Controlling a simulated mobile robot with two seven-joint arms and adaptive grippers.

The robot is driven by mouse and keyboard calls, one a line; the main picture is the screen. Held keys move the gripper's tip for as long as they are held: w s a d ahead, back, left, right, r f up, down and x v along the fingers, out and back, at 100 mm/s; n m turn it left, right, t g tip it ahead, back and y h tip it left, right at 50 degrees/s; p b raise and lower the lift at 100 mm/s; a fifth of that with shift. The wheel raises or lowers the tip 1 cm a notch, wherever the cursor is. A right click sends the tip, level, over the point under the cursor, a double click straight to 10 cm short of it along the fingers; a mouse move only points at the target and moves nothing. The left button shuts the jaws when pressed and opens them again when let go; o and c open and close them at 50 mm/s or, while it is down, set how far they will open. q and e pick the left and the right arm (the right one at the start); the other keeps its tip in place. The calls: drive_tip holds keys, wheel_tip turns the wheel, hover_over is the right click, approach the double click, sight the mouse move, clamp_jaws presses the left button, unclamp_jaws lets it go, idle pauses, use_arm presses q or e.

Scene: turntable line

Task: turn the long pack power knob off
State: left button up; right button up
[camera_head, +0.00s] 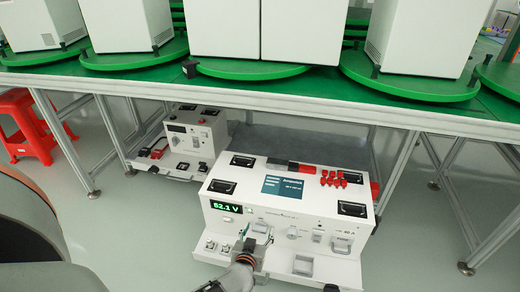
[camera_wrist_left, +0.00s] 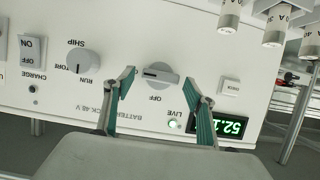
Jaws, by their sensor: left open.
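The long pack (camera_head: 290,205) is a white box on the floor in front of the table. Its green display (camera_head: 226,206) reads about 52.1 V; in the left wrist view the lit display (camera_wrist_left: 222,125) is partly cut by a finger. The power knob (camera_wrist_left: 160,75) is a grey round knob with a dark mark on its bar, beside the word OFF; the bar lies nearly level in that view. A LIVE lamp (camera_wrist_left: 174,124) glows near it. My left gripper (camera_wrist_left: 162,78) is open, its fingers either side of the knob with gaps; contact is not visible. It also shows at the pack's front (camera_head: 258,231).
A second knob (camera_wrist_left: 83,62) marked SHIP and RUN and a CHARGE switch (camera_wrist_left: 32,48) sit on the same panel. A smaller white pack (camera_head: 190,140) stands behind left. The green table (camera_head: 310,99) holds white cabinets on turntables. A red stool (camera_head: 30,125) stands at left.

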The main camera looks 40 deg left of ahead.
use_arm(q)
drive_tip(key=c, duration=1.1)
drive_tip(key=shift+c, duration=0.2)
